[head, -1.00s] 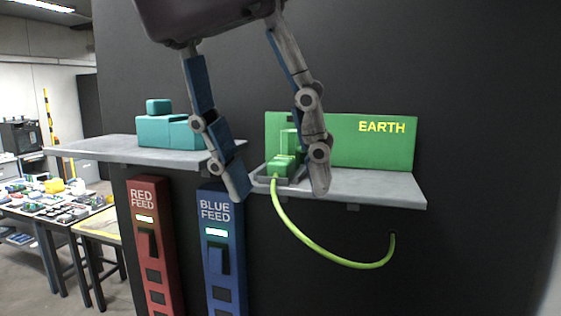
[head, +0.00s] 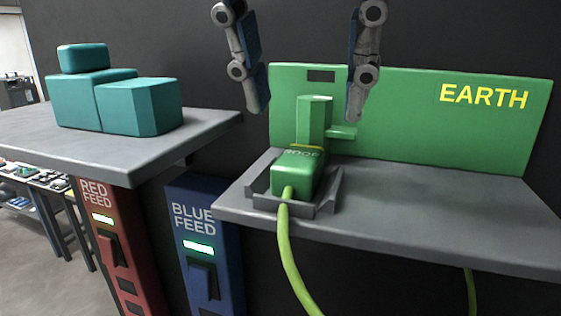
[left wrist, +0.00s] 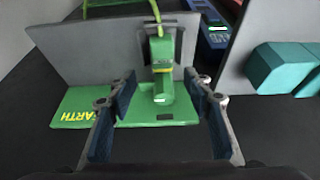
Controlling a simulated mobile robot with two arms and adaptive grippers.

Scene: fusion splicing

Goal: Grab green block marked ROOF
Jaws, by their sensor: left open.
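The green block marked ROOF (head: 298,171) sits in a grey cradle (head: 325,207) on the right shelf, with a green cable (head: 290,250) leaving its front. Behind it stands a green upright piece (head: 314,120) against the green EARTH panel (head: 410,118). My left gripper (head: 308,112) is open and empty, its two fingers hanging above and to either side of the block. In the left wrist view the block (left wrist: 162,52) shows beyond and between the open fingers (left wrist: 160,90), apart from them. My right gripper is not seen.
Teal blocks (head: 140,105) stand on the left grey shelf (head: 170,150). Below are the red feed (head: 112,240) and blue feed (head: 203,240) switch columns. The right shelf (head: 430,212) is bare to the right of the cradle.

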